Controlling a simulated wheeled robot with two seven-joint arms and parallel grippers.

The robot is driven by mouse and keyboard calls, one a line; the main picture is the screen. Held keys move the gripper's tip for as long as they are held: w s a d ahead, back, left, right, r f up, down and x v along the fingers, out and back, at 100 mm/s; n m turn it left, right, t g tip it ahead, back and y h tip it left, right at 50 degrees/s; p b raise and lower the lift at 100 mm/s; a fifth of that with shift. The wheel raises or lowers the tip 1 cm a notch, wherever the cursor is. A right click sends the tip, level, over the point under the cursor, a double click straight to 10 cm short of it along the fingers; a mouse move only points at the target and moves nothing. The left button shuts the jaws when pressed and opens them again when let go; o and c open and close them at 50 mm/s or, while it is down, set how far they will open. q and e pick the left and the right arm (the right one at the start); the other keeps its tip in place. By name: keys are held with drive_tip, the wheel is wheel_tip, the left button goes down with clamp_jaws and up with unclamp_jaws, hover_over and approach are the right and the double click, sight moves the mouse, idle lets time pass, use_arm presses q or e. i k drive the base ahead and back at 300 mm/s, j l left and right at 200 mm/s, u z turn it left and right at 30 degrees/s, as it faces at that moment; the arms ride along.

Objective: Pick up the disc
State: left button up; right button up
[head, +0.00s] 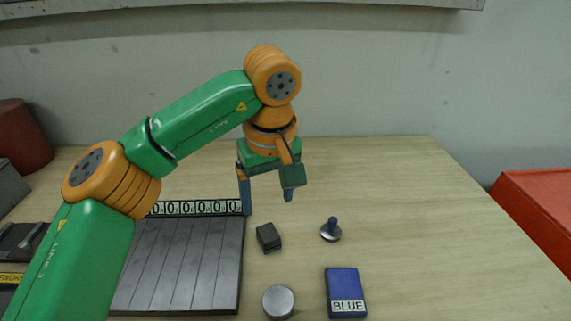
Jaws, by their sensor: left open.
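A flat grey round disc (278,302) lies on the table near the front edge of the picture. My left gripper (267,204) is open and empty, fingers pointing down, above the table. It is behind both round pieces and left of the stemmed one. My right gripper does not show.
A small dark block (268,237) lies just in front of my left gripper. A blue box labelled BLUE (346,292) lies right of the grey disc. A dark slatted board with a row of zeros (190,262) lies left. The table's right side is clear; a red box (535,215) stands beyond.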

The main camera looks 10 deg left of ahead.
sight(277, 301)
drive_tip(key=k, duration=1.5)
